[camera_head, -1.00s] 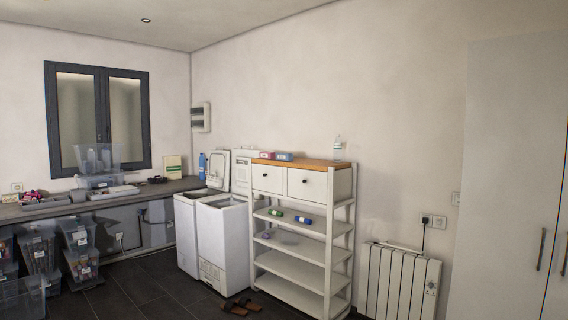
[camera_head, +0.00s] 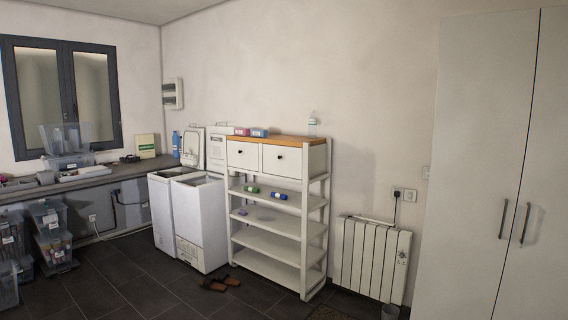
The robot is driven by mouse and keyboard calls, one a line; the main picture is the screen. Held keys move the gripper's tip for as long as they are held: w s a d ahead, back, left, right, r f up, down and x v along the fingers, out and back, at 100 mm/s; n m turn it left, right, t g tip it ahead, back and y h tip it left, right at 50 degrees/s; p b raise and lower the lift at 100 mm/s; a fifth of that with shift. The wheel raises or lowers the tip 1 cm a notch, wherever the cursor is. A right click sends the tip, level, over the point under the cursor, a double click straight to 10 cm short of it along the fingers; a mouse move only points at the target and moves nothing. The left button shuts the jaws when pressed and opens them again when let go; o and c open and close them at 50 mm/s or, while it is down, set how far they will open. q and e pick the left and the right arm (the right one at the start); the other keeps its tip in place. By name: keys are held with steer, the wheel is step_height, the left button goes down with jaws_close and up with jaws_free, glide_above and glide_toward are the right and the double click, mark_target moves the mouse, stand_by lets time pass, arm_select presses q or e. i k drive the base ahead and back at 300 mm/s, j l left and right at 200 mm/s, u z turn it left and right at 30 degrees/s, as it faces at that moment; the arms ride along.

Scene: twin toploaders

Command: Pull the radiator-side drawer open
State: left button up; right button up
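A white shelf unit (camera_head: 319,215) with a wooden top stands against the wall. It has two drawers side by side under the top, each with a small dark knob. The right drawer (camera_head: 282,160) is the one nearer the white radiator (camera_head: 372,262). The left drawer (camera_head: 242,154) is beside it, toward the washers. Both drawers look shut. Neither of my grippers is in view.
Two white toploaders (camera_head: 198,222) stand left of the shelf unit with lids raised. Brown sandals (camera_head: 221,283) lie on the dark floor before the unit. A tall white cabinet (camera_head: 485,170) stands at right. Floor at centre-left is free.

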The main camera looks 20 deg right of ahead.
mark_target(278, 160)
steer(key=i+z, duration=0.35)
steer(key=i, duration=1.75)
steer(key=i+l, duration=0.1)
steer(key=i, duration=1)
steer(key=i+u, duration=0.1)
steer(key=i, duration=1.05)
steer(key=l, duration=0.1)
